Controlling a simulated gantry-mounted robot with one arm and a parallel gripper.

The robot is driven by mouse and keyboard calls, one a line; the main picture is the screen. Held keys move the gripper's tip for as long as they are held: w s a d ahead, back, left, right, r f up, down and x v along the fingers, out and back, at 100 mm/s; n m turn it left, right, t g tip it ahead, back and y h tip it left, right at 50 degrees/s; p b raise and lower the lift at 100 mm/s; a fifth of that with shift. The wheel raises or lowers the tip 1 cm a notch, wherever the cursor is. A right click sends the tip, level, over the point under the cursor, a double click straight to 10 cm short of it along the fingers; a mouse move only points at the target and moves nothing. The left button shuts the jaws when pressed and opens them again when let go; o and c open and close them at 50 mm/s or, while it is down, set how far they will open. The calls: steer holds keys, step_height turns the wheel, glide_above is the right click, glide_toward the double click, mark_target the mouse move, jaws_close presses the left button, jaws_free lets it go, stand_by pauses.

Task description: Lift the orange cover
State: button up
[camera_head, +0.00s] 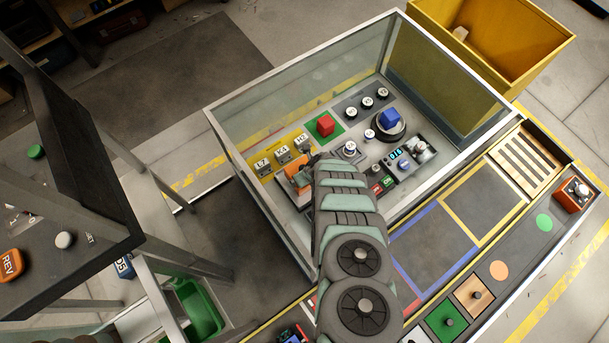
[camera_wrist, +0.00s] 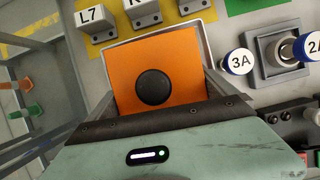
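The orange cover (camera_wrist: 127,66) lies right in front of my gripper in the wrist view, with a round black disc on its face and a pale frame around its far edge. In the head view the orange cover (camera_head: 297,171) shows only in part at the end of my arm, which hides the rest. My gripper (camera_head: 307,180) is down at the cover inside the glass-walled bench. In the wrist view grey edges flank the orange face on both sides. I cannot tell whether these are my fingers, or whether they touch the cover.
Labelled switches (camera_wrist: 92,22) stand just beyond the cover on a yellow strip. A blue-rimmed knob marked 3A (camera_wrist: 238,62) is close on the right. Glass walls (camera_head: 300,80) enclose the panel; the top is open.

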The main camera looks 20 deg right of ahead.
steer(key=c, duration=0.9)
